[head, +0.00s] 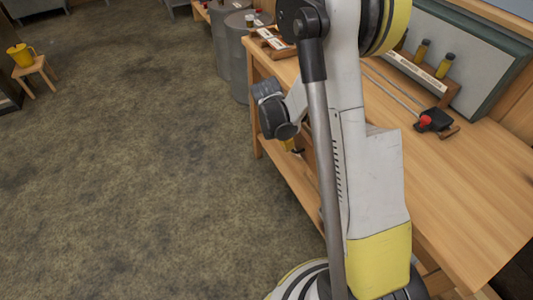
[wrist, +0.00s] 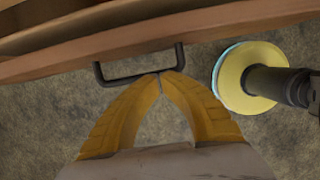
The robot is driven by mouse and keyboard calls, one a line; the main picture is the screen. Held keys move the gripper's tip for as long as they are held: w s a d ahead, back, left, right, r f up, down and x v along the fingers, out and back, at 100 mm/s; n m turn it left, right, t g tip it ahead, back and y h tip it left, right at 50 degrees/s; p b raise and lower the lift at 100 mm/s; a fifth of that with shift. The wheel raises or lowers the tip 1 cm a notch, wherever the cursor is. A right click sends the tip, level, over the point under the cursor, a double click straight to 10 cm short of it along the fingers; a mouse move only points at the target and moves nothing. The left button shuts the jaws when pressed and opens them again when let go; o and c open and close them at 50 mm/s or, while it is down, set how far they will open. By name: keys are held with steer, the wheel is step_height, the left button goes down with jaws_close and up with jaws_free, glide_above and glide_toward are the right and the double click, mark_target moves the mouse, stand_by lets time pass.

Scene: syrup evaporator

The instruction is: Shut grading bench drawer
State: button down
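The grading bench (head: 455,190) is a long wooden bench along the right of the head view. In the wrist view its drawer front (wrist: 215,22) crosses the top as a wooden board, with a dark U-shaped handle (wrist: 122,79) on it. Wooden edges and a darker gap show behind the board at upper left; how far the drawer stands out is unclear. My gripper (wrist: 160,76) has its yellow fingertips together at the handle's bar, right of its middle. Whether they touch it is unclear. In the head view my gripper (head: 291,146) is beside the bench's front edge; my arm hides much there.
On the bench are a rack with small bottles (head: 430,75) and a dark tool with a red part (head: 427,121). Grey drums (head: 231,55) stand beyond its far end. A stool (head: 34,75) holds a yellow jug (head: 21,55) at far left. The floor between is clear.

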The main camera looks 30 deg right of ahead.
mark_target(302, 138)
steer(key=d, duration=0.6)
steer(key=shift+d, duration=0.25)
steer(key=a, duration=0.3)
steer(key=shift+w+a+r, duration=0.15)
steer(key=shift+a+r, duration=0.1)
steer(key=shift+r, duration=0.15)
steer(key=s+a+r+m+t+p, duration=0.1)
steer(key=s+a+r+m, duration=0.1)
steer(key=a+r, duration=0.35)
steer(key=s+a+r+m+t+y+p, duration=0.1)
steer(key=s+a+r+m, duration=0.15)
steer(key=r, duration=0.65)
steer(key=s+a+r+m+t+p, duration=0.1)
steer(key=s+a+r+m+p, duration=0.15)
steer(key=r, duration=0.45)
steer(key=s+a+r+m+t+y, duration=0.2)
steer(key=s+a+r+m+t, duration=0.2)
steer(key=s+a+m, duration=0.4)
steer(key=s+m, duration=0.1)
steer(key=m, duration=0.1)
steer(key=shift+s+a+m+b, duration=0.3)
steer(key=shift+s+m+b, duration=0.05)
steer(key=shift+m+b, duration=0.05)
